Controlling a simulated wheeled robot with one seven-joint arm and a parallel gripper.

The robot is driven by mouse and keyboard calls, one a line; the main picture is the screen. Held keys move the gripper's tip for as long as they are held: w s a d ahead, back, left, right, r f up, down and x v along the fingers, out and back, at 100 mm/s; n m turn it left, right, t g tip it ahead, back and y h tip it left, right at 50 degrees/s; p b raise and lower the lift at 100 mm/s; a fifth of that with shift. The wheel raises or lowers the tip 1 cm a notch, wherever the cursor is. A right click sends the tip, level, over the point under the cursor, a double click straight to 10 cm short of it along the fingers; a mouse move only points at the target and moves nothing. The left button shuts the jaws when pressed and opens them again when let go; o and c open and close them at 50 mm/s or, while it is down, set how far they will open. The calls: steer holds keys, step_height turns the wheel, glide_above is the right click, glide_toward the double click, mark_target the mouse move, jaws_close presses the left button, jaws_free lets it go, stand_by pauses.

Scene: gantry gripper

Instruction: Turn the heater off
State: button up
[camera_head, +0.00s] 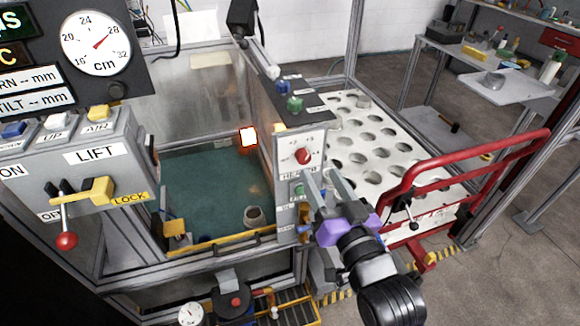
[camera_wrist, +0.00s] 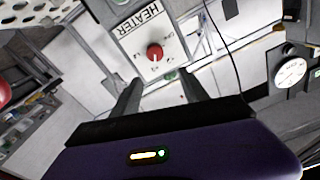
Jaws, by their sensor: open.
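The heater panel (camera_head: 287,148) is a pale plate with a red round knob (camera_head: 303,156) on the front post of the tank. In the wrist view the panel (camera_wrist: 135,45), lettered HEATER, appears upside down, with its red knob (camera_wrist: 154,53) near the middle. A square (camera_head: 249,137) glows white-orange on the tank's inner wall. My gripper (camera_head: 323,180) is open and empty, just in front of and slightly below the knob. In the wrist view its two fingers (camera_wrist: 160,86) are apart, with the knob beyond their tips. The knob's exact pointer setting is too small to read.
A green button (camera_head: 298,190) sits below the heater panel. A red guard rail (camera_head: 465,160) stands to the right of my arm. A white perforated plate (camera_head: 400,155) lies behind it. The lift panel (camera_head: 90,155) with a red-knobbed lever is at the left.

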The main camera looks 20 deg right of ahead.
mark_target(306, 159)
steer(key=shift+m+g, duration=0.3)
steer(key=shift+w+a+f+p, duration=0.1)
steer(key=shift+w+f+p, duration=0.15)
steer(key=shift+w, duration=1.05)
steer(key=shift+w+d+f+p, duration=0.1)
steer(key=shift+w+f, duration=0.25)
steer(key=shift+w, duration=0.9)
steer(key=shift+w+a+f+p, duration=0.1)
steer(key=shift+w+f+p, duration=0.15)
steer(key=shift+w, duration=1.05)
jaws_close()
